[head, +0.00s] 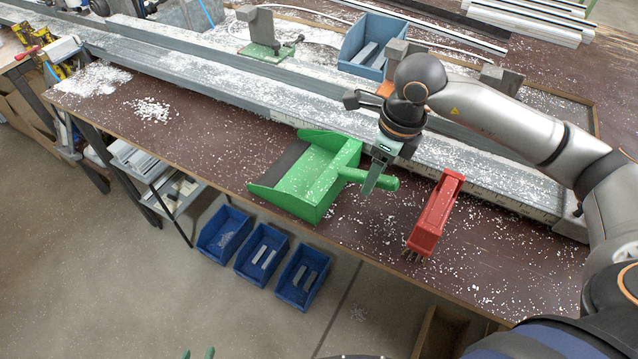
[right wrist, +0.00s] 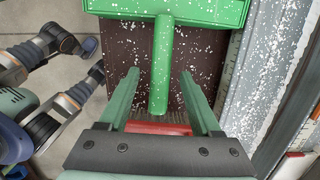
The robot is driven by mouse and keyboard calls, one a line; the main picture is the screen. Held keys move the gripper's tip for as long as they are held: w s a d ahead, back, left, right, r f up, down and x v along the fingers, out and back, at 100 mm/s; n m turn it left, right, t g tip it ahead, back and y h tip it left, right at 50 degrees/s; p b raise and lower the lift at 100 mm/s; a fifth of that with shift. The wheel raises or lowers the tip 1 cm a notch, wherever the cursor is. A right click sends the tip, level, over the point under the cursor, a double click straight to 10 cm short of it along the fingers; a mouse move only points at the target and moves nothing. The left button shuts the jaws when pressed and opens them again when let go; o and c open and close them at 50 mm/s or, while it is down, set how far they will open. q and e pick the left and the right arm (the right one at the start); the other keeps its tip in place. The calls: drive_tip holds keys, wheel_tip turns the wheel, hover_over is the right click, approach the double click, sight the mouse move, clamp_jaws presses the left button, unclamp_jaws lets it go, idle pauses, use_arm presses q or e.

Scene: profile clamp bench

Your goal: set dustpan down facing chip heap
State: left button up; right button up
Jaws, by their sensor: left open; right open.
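The green dustpan (head: 317,170) rests on the brown bench top, its dark-edged open side toward the left and its handle (head: 375,179) pointing right. A small white chip heap (head: 150,109) lies to its left along the bench's front edge, with a wider chip patch (head: 92,79) beyond it. My right gripper (head: 373,184) is open at the dustpan handle. In the right wrist view the handle (right wrist: 162,65) runs between the open fingers (right wrist: 160,76), with space on both sides. My left gripper (head: 197,354) shows only two separated green fingertips at the bottom edge, empty.
A red brush (head: 437,215) lies right of the handle; its red end shows in the right wrist view (right wrist: 158,128). A long grey profile (head: 235,90) runs behind the dustpan. Blue bins (head: 262,252) stand below the bench's front edge. Bench between heap and dustpan is mostly clear.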

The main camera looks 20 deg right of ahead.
drive_tip(key=shift+w+f, duration=0.1)
drive_tip(key=shift+f, duration=0.5)
use_arm(q)
drive_tip(key=shift+f, duration=0.55)
use_arm(e)
clamp_jaws()
idle(0.5)
use_arm(q)
wheel_tip(320, 180, up, 8)
drive_tip(key=p, duration=0.7)
drive_tip(key=shift+p, duration=0.4)
use_arm(e)
wheel_tip(320, 180, up, 12)
drive_tip(key=shift+r, duration=0.15)
use_arm(q)
drive_tip(key=shift+r, duration=0.1)
